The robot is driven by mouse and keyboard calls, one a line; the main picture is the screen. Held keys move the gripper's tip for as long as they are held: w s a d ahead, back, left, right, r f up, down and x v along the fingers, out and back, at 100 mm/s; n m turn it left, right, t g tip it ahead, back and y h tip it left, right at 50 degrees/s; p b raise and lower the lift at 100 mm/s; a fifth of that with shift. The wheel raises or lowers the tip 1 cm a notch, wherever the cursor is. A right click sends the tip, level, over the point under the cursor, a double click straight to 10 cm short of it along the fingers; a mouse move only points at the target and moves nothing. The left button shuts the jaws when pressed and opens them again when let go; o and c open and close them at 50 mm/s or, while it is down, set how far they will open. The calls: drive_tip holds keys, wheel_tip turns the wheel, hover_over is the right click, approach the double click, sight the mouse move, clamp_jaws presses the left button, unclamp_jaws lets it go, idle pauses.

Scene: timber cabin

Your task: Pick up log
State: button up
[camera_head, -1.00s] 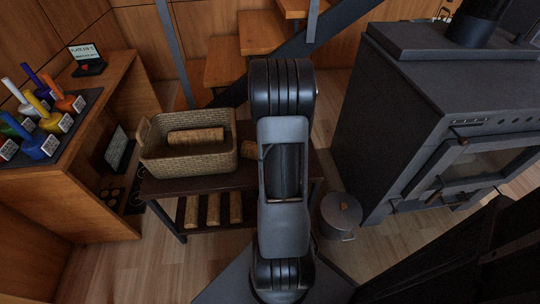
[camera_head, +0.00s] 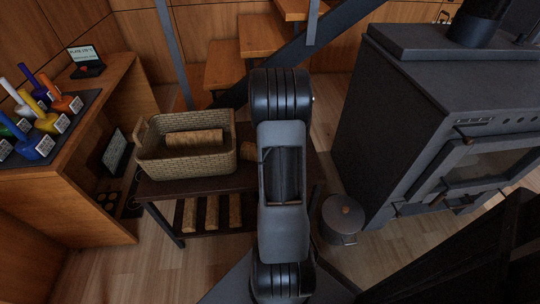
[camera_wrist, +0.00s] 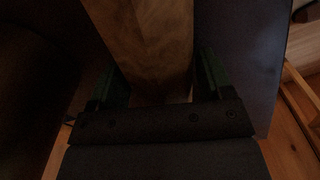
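A log (camera_wrist: 150,40) lies between the two green-sided fingers of my gripper (camera_wrist: 158,85) in the wrist view. The fingers stand wide, one on each side, with a thin gap seeming to show at the right; contact at the left is hard to tell in the dark. In the head view a log end (camera_head: 248,151) shows on the dark bench (camera_head: 200,187), mostly hidden by my arm. My gripper is hidden there too. Another log (camera_head: 194,138) lies in the wicker basket (camera_head: 190,163) on the bench.
Several logs (camera_head: 211,213) stand on the bench's lower shelf. A lidded pot (camera_head: 343,220) is on the floor to the right, beside the black stove (camera_head: 400,120). A wooden desk (camera_head: 110,85) is at left and stairs (camera_head: 235,75) are behind.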

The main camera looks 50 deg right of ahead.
drive_tip(key=c, duration=0.9)
